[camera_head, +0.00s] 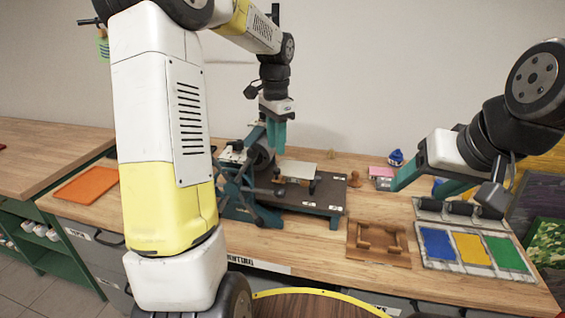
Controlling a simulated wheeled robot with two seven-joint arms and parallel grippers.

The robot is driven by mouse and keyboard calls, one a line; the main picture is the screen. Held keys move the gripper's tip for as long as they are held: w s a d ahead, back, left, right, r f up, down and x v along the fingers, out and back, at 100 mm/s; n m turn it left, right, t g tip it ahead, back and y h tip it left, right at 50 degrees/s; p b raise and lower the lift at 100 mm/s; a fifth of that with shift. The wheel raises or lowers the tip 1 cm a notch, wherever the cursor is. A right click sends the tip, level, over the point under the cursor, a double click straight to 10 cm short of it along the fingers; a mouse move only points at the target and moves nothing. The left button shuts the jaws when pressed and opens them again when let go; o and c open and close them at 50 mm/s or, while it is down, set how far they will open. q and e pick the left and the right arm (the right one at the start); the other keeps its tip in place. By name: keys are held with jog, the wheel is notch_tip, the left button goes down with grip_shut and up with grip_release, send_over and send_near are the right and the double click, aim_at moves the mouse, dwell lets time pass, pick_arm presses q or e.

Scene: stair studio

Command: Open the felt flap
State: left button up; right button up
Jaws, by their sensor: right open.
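A grey felt-like panel (437,268) lies on the right of the workbench, with blue, yellow and green patches in a row. Dark rolled shapes lie along its far edge; I cannot tell which part is the flap. My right gripper (424,187) is open and empty, above and to the left of the panel's far edge, apart from it. My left gripper (276,146) points down above the press-like machine in the middle of the bench, far from the panel. Its fingers overlap in this view, so its opening is unclear.
The blue-green machine (238,205) with a dark bed stands mid-bench. A brown wooden frame (379,243) lies just left of the felt panel. An orange tray (87,185) lies at the left. Small pink and blue items (396,157) stand behind. My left arm hides part of the bench.

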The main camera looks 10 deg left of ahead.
aim_at(277, 169)
pick_arm(q)
notch_tip(277, 169, down, 8)
jog(key=shift+r, duration=0.1)
dwell(0.4)
grip_shut()
jog(key=shift+w, duration=0.1)
dwell(1.2)
